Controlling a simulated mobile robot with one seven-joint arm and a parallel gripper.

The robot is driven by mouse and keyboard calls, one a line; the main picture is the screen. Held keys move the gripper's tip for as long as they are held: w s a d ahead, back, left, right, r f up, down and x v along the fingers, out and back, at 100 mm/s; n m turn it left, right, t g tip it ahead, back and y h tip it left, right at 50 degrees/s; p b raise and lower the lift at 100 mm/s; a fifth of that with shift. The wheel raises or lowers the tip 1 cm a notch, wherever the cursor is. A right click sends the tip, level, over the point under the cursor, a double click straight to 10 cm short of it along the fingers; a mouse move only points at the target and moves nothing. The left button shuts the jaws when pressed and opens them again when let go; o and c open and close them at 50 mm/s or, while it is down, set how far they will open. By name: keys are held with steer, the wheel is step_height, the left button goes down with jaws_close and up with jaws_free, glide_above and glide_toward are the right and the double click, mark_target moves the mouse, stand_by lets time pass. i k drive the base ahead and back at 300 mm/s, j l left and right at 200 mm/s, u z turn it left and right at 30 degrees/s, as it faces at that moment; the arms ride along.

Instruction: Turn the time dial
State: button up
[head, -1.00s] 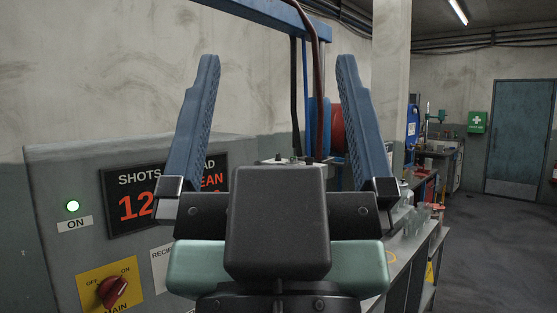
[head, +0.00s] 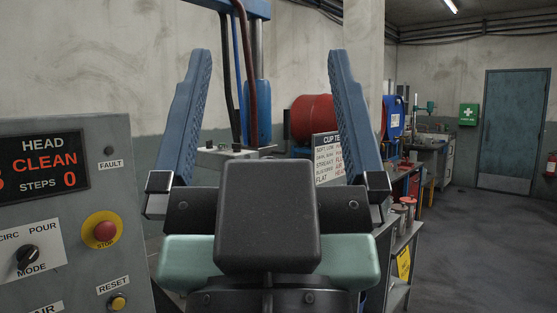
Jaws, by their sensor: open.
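My gripper (head: 264,120) is in the middle of the head view, with its two blue fingers wide apart and nothing between them. A grey control panel (head: 120,205) stands at the left, apart from my gripper. It bears a black MODE knob (head: 29,257) marked CIRC and POUR, a red STOP button (head: 105,231), a yellow RESET button (head: 118,303) and a display (head: 45,165) reading CLEAN and STEPS 0. I see no dial labelled time; the panel's left and lower parts are cut off by the frame.
Behind my gripper are a machine column with hoses (head: 241,80), a red drum (head: 312,119) and a CUP TEST sign (head: 327,158). Shelving (head: 400,265) and benches run along the right. Open floor (head: 480,240) leads to a blue door (head: 512,130).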

mark_target(209, 144)
steer(key=l+u, duration=0.25)
steer(key=i+l+u, duration=0.1)
steer(key=l+u, duration=0.15)
steer(key=i+l+u, duration=0.25)
steer(key=i, duration=0.3)
steer(key=i+l+u, duration=0.25)
steer(key=i+l, duration=0.3)
steer(key=i+l+u, duration=0.25)
steer(key=i+l, duration=0.25)
steer(key=i+l+u, duration=0.25)
steer(key=i+l, duration=0.15)
steer(key=l, duration=0.4)
